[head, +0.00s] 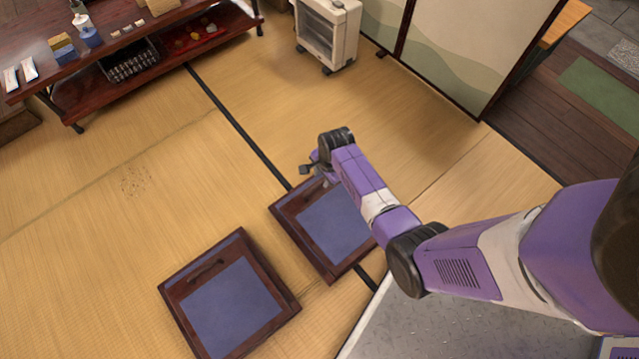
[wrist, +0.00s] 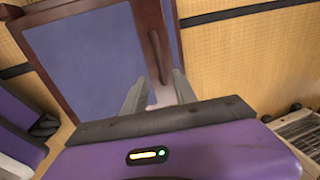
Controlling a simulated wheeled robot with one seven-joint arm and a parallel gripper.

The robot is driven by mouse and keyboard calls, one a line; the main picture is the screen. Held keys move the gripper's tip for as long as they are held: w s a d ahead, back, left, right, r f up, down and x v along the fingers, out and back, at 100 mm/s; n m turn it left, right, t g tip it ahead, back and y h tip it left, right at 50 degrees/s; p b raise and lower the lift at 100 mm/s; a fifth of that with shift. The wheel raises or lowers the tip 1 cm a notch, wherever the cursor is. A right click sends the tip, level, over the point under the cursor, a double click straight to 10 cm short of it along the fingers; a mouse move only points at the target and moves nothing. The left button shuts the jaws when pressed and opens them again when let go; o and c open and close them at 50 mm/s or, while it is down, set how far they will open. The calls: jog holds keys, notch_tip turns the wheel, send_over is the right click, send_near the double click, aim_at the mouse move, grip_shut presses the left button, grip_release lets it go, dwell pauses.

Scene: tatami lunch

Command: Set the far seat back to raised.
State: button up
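Two low floor seats with dark wood frames and blue panels lie on the tatami. The upper one (head: 335,224), under my arm, looks flat in the head view; my arm hides its right part. The lower one (head: 232,307) looks flat, with a slot in its top rail. My gripper (head: 306,170) is at the upper seat's top edge. In the wrist view, my gripper (wrist: 158,80) has its fingers apart, on either side of a wooden rail with a slot (wrist: 156,52). A large blue panel (wrist: 82,62) lies left of the rail. I cannot tell whether the fingers touch it.
A low dark table (head: 120,50) with small items stands at the upper left. A white heater (head: 328,35) stands at the top, near a sliding panel (head: 455,45). Open tatami (head: 130,200) lies left of the seats.

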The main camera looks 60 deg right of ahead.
aim_at(319, 186)
jog(key=f+b, duration=0.1)
jog(key=f, duration=0.1)
jog(key=w+f+b, duration=0.1)
jog(key=f+b, duration=0.1)
jog(key=f, duration=0.1)
jog(key=f+b, duration=0.2)
jog(key=shift+w+d+f, duration=0.25)
jog(key=shift+f, duration=0.1)
jog(key=shift+c, duration=0.2)
grip_shut()
dwell(1.0)
